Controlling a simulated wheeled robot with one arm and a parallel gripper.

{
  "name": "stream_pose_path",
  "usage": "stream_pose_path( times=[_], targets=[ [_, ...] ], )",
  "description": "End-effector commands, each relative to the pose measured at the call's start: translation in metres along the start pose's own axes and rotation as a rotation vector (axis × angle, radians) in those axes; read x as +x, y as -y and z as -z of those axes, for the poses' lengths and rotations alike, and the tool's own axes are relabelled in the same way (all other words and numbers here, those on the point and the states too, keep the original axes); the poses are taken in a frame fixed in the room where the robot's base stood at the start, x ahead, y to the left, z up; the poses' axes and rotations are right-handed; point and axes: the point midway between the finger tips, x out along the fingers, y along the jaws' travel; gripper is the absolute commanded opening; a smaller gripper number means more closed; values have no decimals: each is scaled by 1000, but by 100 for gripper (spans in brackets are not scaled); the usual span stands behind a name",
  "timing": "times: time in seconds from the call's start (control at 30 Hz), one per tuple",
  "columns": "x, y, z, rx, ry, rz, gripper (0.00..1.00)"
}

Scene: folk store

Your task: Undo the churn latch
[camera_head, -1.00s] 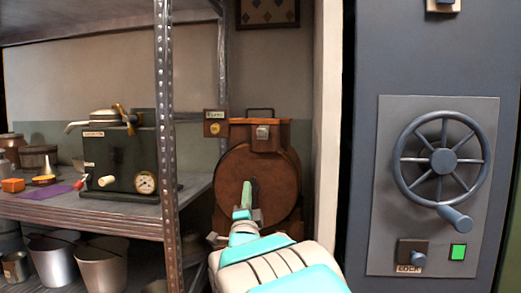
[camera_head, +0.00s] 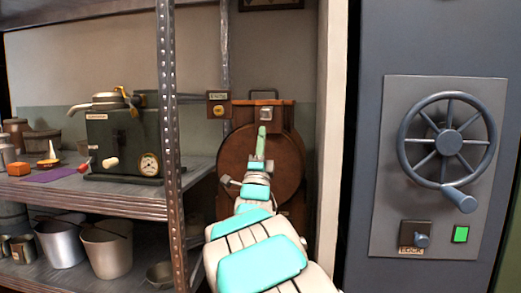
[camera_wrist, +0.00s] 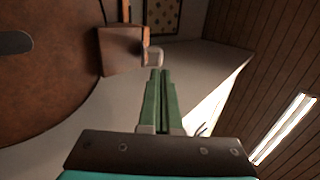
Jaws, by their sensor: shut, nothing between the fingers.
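The churn (camera_head: 245,165) is a brown round drum in a wooden frame, standing in the gap right of the shelf. A small grey metal latch (camera_head: 266,114) sits on a wooden block at its top. My gripper (camera_head: 262,128) is shut and empty, its green fingers pointing up just below the latch and in front of the drum. In the wrist view the drum (camera_wrist: 60,85) is at the left, with the wooden block (camera_wrist: 122,52). The latch (camera_wrist: 154,57) shows just beyond the tips of my fingers (camera_wrist: 163,73). I cannot tell whether they touch.
A metal shelf (camera_head: 120,203) with a post (camera_head: 173,120) stands left of my arm, holding a dark machine with a gauge (camera_head: 130,140). A small box with a yellow button (camera_head: 218,109) is beside the churn top. A grey cabinet with a handwheel (camera_head: 447,143) stands at the right.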

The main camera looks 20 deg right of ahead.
Motion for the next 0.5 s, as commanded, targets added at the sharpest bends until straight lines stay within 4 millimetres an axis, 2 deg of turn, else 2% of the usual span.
stream_pose_path(
  times=[0.23, 0.5],
  targets=[
    [36, 2, 1, 0, -2, 4, 0],
    [58, 0, 0, 1, -1, 0, 0]
  ],
)
